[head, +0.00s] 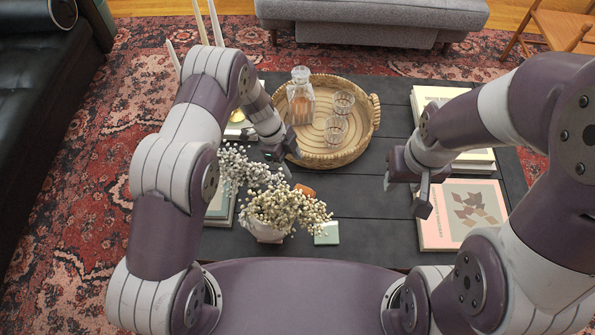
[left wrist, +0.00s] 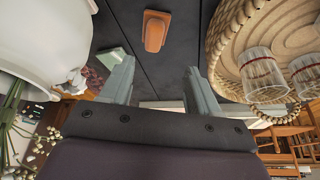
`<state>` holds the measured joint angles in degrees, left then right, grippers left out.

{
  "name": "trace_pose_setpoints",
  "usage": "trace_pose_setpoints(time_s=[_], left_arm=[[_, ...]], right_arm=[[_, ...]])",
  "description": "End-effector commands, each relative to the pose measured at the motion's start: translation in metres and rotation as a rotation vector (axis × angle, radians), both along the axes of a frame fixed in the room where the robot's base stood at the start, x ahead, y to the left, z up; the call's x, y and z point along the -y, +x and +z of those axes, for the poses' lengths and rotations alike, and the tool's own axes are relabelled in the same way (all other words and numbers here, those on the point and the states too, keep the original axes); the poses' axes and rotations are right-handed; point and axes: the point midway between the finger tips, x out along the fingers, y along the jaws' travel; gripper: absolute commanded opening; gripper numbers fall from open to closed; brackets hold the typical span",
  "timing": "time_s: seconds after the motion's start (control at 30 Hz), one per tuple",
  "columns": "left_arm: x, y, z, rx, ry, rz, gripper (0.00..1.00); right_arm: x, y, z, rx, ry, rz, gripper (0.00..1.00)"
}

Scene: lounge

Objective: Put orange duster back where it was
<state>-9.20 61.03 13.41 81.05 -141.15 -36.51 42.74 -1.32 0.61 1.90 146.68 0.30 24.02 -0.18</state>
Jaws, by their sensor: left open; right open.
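The orange duster (head: 304,190) lies on the dark coffee table, just behind the white flowers in the head view. In the left wrist view the orange duster (left wrist: 155,30) is a small rounded orange block, lying ahead of the fingers and apart from them. My left gripper (head: 280,163) is open and empty, above the table between the flowers and the round tray. Its two fingers also show in the left wrist view (left wrist: 160,85), with bare table between them. My right gripper (head: 405,195) is open and empty by the books on the right.
A round woven tray (head: 373,125) holds a decanter (head: 300,95) and glasses. A vase of white flowers (head: 285,207) stands at the near edge beside a small green box (head: 327,233). Books (head: 462,215) lie right. The dark table (head: 365,225) is clear in the middle.

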Motion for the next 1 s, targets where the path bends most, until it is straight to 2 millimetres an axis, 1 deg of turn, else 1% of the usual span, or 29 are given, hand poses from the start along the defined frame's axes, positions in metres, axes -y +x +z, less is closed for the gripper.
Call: trace_pose_setpoints(time_s=[0.07, 0.23, 0.27, 0.3, 0.37, 0.43, 0.47, 0.5, 0.53, 0.57, 0.6, 0.63, 0.67, 0.7, 0.77, 0.8, 0.83, 0.9, 1.0], left_arm=[[-0.003, 0.001, 0.008, 0.001, 0.001, 0.000, 0.61], [-0.004, 0.003, 0.012, 0.004, -0.002, 0.007, 0.61], [-0.003, 0.005, 0.015, 0.014, -0.008, 0.025, 0.61], [-0.001, 0.012, 0.025, 0.040, -0.022, 0.068, 0.61], [0.001, 0.029, 0.050, 0.107, -0.053, 0.189, 0.61], [-0.007, 0.053, 0.094, 0.216, -0.080, 0.417, 0.61], [-0.018, 0.061, 0.116, 0.262, -0.079, 0.540, 0.61], [-0.037, 0.066, 0.143, 0.314, -0.065, 0.713, 0.61], [-0.055, 0.064, 0.162, 0.339, -0.043, 0.845, 0.61], [-0.073, 0.057, 0.179, 0.352, -0.015, 0.978, 0.61], [-0.098, 0.038, 0.196, 0.345, 0.031, 1.148, 0.61], [-0.114, 0.019, 0.207, 0.326, 0.069, 1.268, 0.61], [-0.128, -0.003, 0.215, 0.292, 0.106, 1.382, 0.61], [-0.141, -0.034, 0.222, 0.234, 0.152, 1.512, 0.61], [-0.149, -0.076, 0.228, 0.135, 0.202, 1.658, 0.61], [-0.150, -0.101, 0.230, 0.068, 0.226, 1.733, 0.61], [-0.150, -0.117, 0.231, 0.020, 0.239, 1.778, 0.61], [-0.146, -0.147, 0.233, -0.077, 0.259, 1.859, 0.61], [-0.140, -0.170, 0.234, -0.162, 0.268, 1.916, 0.61]], right_arm=[[0.000, 0.000, 0.002, 0.000, 0.000, 0.000, 0.44], [0.000, 0.000, 0.002, 0.000, 0.000, 0.000, 0.44], [0.000, 0.000, 0.002, 0.000, 0.000, 0.000, 0.44], [0.000, 0.000, 0.002, 0.000, 0.000, 0.000, 0.44], [0.000, 0.000, 0.002, 0.000, 0.000, 0.000, 0.44], [0.000, 0.000, 0.002, 0.000, 0.000, 0.000, 0.44], [0.000, 0.000, 0.002, 0.000, 0.000, 0.000, 0.44], [0.000, 0.000, 0.002, 0.000, 0.000, 0.000, 0.44], [0.000, 0.000, 0.002, 0.000, 0.000, 0.000, 0.44], [0.000, 0.000, 0.002, 0.000, 0.000, 0.000, 0.44], [0.000, 0.000, 0.002, 0.000, 0.000, 0.000, 0.44], [0.000, 0.000, 0.001, 0.000, 0.000, 0.000, 0.44], [0.000, 0.000, 0.001, 0.000, 0.000, 0.000, 0.44], [0.000, 0.000, 0.001, 0.000, 0.000, 0.000, 0.44], [0.000, 0.000, 0.001, 0.000, 0.000, 0.000, 0.44], [0.000, 0.000, 0.001, 0.000, 0.000, 0.000, 0.44], [0.000, 0.000, 0.001, 0.000, 0.000, 0.000, 0.44], [0.000, 0.000, 0.001, 0.000, 0.000, 0.000, 0.44], [0.000, 0.000, 0.001, 0.000, 0.000, 0.000, 0.44]])
